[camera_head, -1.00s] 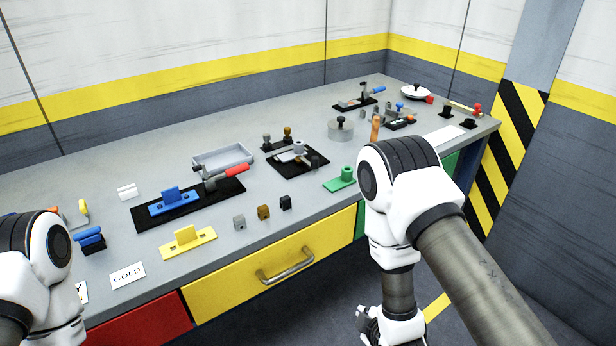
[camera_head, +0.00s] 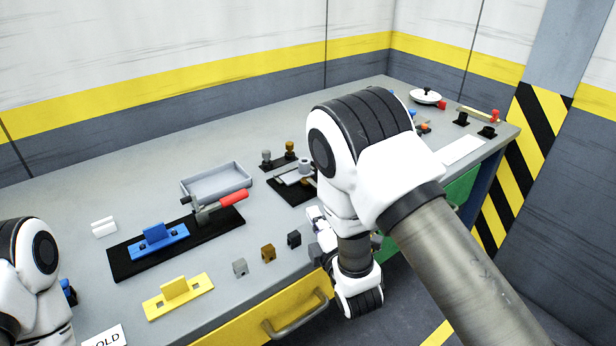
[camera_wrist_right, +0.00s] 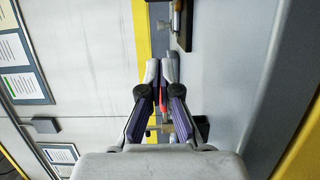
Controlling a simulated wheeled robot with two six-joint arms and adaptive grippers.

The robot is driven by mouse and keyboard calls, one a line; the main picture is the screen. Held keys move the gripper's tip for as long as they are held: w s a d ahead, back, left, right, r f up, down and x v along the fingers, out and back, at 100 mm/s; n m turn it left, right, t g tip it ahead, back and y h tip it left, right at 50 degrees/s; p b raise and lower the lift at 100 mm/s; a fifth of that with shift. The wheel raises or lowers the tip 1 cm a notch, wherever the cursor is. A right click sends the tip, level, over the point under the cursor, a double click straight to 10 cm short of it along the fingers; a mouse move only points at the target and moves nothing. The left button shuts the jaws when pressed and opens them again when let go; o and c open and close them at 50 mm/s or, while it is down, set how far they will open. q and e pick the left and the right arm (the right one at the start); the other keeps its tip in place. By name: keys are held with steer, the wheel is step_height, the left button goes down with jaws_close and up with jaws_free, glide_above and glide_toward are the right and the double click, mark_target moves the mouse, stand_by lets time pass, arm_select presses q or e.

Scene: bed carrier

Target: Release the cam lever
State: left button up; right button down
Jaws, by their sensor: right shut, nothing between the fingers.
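A lever with a red handle (camera_head: 233,197) stands on a black plate (camera_head: 128,264) that also bears a blue block (camera_head: 158,238). Another black plate (camera_head: 290,193) with a grey post on it lies right of it, partly hidden by my right arm. I cannot tell for sure which of these fixtures has the cam lever. My right gripper (camera_head: 317,222) is near the bench's front edge, partly hidden by its own arm. In the right wrist view the gripper (camera_wrist_right: 161,65) is shut and empty, with something red (camera_wrist_right: 163,94) showing behind its fingers.
A grey tray (camera_head: 217,182) sits behind the red handle. A yellow block (camera_head: 178,297) and several small blocks stand near the front edge above the yellow drawer (camera_head: 262,326). A lidded pan (camera_head: 427,97) is at the back right. The bench's back left is clear.

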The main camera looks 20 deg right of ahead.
steer(key=shift+s+r, duration=0.35)
steer(key=shift+s, duration=0.2)
steer(key=w+p, duration=0.2)
steer(key=w, duration=0.8)
steer(key=shift+w, duration=0.3)
steer(key=d, duration=0.1)
steer(key=s+d+p, duration=0.1)
steer(key=shift+d+f, duration=0.1)
steer(key=shift+d, duration=0.2)
steer(key=shift+s+d, duration=0.2)
steer(key=shift+d, duration=0.3)
arm_select(q)
steer(key=r, duration=0.3)
steer(key=shift+s+r, duration=0.1)
steer(key=shift+s, duration=0.2)
arm_select(e)
steer(key=shift+a, duration=0.15)
